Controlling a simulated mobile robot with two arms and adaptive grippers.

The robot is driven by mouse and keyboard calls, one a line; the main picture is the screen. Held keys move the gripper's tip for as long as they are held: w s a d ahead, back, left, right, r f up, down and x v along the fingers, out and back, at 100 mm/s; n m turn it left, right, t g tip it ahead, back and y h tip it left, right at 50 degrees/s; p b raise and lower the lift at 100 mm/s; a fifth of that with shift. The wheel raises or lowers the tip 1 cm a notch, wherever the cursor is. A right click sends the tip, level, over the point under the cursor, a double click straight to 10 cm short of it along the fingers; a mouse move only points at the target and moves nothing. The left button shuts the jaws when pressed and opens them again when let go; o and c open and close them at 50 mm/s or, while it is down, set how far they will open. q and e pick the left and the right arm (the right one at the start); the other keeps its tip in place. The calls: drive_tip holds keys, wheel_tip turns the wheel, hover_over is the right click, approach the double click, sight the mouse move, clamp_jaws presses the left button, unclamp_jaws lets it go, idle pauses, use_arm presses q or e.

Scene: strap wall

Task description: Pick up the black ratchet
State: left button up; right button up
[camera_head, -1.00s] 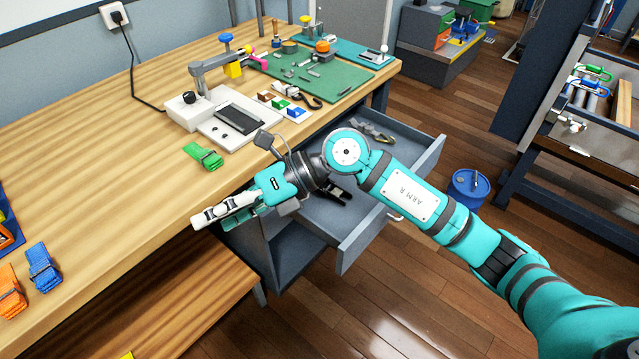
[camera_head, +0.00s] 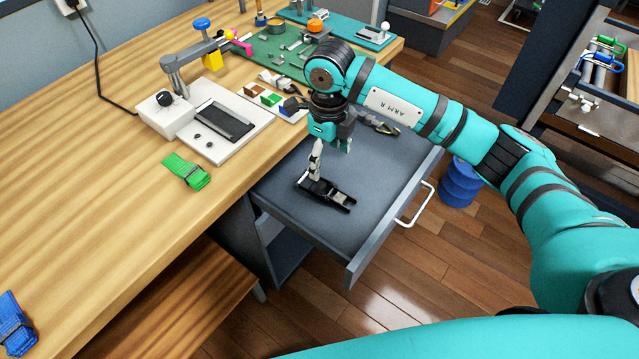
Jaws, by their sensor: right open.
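The black ratchet (camera_head: 327,195) lies on the floor of the open grey drawer (camera_head: 385,200), near the drawer's middle. My right gripper (camera_head: 330,164) points down over the drawer, open and empty. Its pale left finger reaches down in front of or onto the far left end of the ratchet; I cannot tell whether it touches. The other finger is partly hidden behind the wrist, farther to the right. My left gripper is out of view.
Silver and black tools (camera_head: 378,122) lie at the drawer's back. The workbench (camera_head: 110,150) on the left holds a green strap (camera_head: 186,171), a blue strap (camera_head: 14,322) and a white device (camera_head: 212,120). A blue drum (camera_head: 460,184) stands beyond the drawer handle (camera_head: 415,205).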

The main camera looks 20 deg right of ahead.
hover_over(327, 189)
wheel_tip(327, 189, down, 4)
drive_tip(key=shift+a+f, duration=0.1)
wheel_tip(327, 189, down, 3)
drive_tip(key=shift+f, duration=0.1)
wheel_tip(327, 189, down, 4)
drive_tip(key=shift+f+p, duration=0.1)
drive_tip(key=shift+p, duration=0.4)
drive_tip(key=shift+f, duration=0.25)
drive_tip(key=c, duration=0.8)
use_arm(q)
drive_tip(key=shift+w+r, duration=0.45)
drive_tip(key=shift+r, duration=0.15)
use_arm(e)
drive_tip(key=c, duration=0.7)
